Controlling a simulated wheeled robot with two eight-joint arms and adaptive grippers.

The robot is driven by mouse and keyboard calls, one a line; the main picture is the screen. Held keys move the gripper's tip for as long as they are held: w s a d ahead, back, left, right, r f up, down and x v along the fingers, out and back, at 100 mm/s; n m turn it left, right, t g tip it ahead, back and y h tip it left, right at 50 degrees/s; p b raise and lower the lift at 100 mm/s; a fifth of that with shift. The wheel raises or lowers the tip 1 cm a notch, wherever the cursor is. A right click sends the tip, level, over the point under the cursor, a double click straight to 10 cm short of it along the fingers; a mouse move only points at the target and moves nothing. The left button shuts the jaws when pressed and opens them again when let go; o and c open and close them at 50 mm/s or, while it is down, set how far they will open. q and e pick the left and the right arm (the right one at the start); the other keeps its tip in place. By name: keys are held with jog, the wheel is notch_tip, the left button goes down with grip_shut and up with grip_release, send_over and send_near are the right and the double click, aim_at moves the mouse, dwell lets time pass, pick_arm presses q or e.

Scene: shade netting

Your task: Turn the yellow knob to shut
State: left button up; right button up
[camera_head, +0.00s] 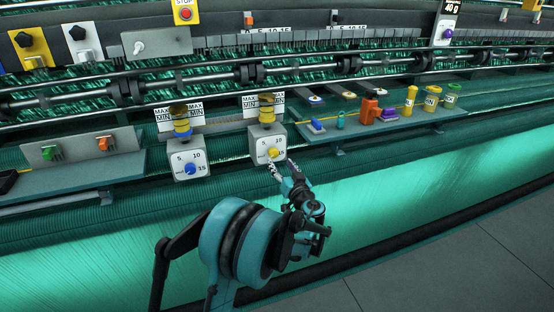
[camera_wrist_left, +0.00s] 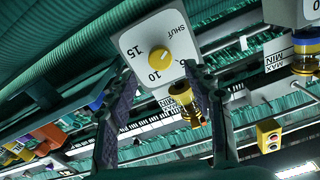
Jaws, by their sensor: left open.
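The yellow knob (camera_head: 273,152) sits on the front of a pale grey dial box with marks 5, 10 and 15. In the left wrist view the knob (camera_wrist_left: 160,59) shows upside down, with SHUT at upper right, 15 at left and 10 below. Which mark it points to is too small to tell. My left gripper (camera_head: 280,165) is just in front of the dial, at its lower right in the head view. In the wrist view its two fingers (camera_wrist_left: 160,74) are apart, with the knob beyond the gap and nothing between them. My right gripper is not in view.
A similar dial box with a blue knob (camera_head: 190,168) stands to the left. A shelf (camera_head: 345,131) at right holds an orange block (camera_head: 369,110), a purple piece (camera_head: 388,114) and yellow containers. Another shelf (camera_head: 90,180) at left carries green and orange switches. Green netting spreads below.

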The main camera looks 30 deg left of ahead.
pick_arm(q)
jog(key=v, duration=0.6)
jog(key=shift+s+d, duration=0.1)
jog(key=s+d+f+m+g+h, duration=0.1)
jog(key=s+d+h, duration=0.3)
jog(key=s, duration=0.6)
jog(key=s+d+f+m+g+h, duration=0.2)
jog(key=s+d+f+m+h, duration=0.1)
jog(key=s+d, duration=0.4)
jog(key=s+d+f+m+g+h, duration=0.1)
jog(key=s+d+f+m+h, duration=0.2)
jog(key=s, duration=1)
jog(key=d+h, duration=0.3)
jog(key=shift+f+g+h, duration=0.25)
jog(key=shift+g+h, duration=0.05)
jog(key=shift+w+d, duration=0.1)
jog(key=shift+d, duration=0.05)
